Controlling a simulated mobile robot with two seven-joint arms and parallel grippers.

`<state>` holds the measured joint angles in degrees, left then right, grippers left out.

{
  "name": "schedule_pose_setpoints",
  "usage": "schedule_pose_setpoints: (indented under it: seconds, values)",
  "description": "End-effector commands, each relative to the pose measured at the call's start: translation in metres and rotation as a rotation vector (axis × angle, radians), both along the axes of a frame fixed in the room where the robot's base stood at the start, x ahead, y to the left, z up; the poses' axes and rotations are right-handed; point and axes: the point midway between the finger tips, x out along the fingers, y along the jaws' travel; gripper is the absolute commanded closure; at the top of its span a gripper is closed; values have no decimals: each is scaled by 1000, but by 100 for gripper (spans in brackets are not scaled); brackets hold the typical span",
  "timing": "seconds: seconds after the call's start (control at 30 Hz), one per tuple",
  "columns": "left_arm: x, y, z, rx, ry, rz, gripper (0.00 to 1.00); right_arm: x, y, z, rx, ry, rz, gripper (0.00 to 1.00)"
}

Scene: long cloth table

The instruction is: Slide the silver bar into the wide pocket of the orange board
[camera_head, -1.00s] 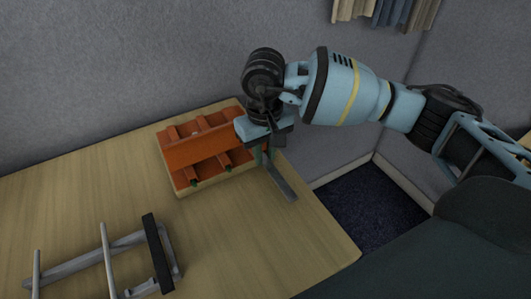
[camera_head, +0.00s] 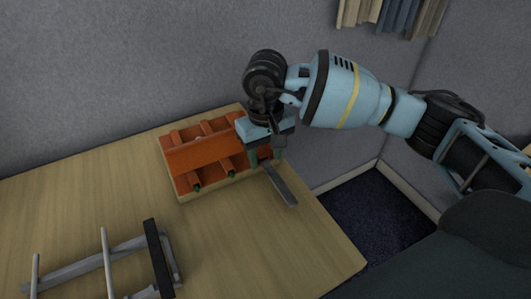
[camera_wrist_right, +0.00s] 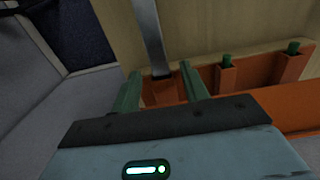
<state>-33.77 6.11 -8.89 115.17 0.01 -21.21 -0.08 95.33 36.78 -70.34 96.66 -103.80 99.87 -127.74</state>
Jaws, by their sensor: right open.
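The silver bar (camera_head: 282,187) sticks out from the near right end of the orange board (camera_head: 196,156). In the right wrist view the bar (camera_wrist_right: 149,35) has its near end at a pocket opening in the orange board (camera_wrist_right: 255,82), between two orange walls. How deep the end sits is hard to tell. My right gripper (camera_head: 265,156) is over that end of the board. In the wrist view its green fingers (camera_wrist_right: 159,75) are spread apart, one on each side of the bar's end, with gaps to it. My left gripper is not in view.
A grey metal rack with a black end bar (camera_head: 159,258) stands at the near left of the wooden table (camera_head: 262,250). The table's right edge is close to the bar. The table between rack and board is clear. A grey wall rises behind.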

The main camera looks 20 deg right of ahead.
Motion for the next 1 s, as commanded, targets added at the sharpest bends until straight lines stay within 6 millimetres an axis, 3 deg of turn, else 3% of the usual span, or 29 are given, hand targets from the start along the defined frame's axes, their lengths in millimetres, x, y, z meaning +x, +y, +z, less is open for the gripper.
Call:
schedule_pose_setpoints:
  seconds: [0.17,0.6,1.0]
  values:
    - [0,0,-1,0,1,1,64,0,0,7,1,-1,0,55]
    - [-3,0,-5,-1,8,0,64,1,0,69,1,-1,0,55]
    - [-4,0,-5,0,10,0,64,0,0,78,0,0,0,55]
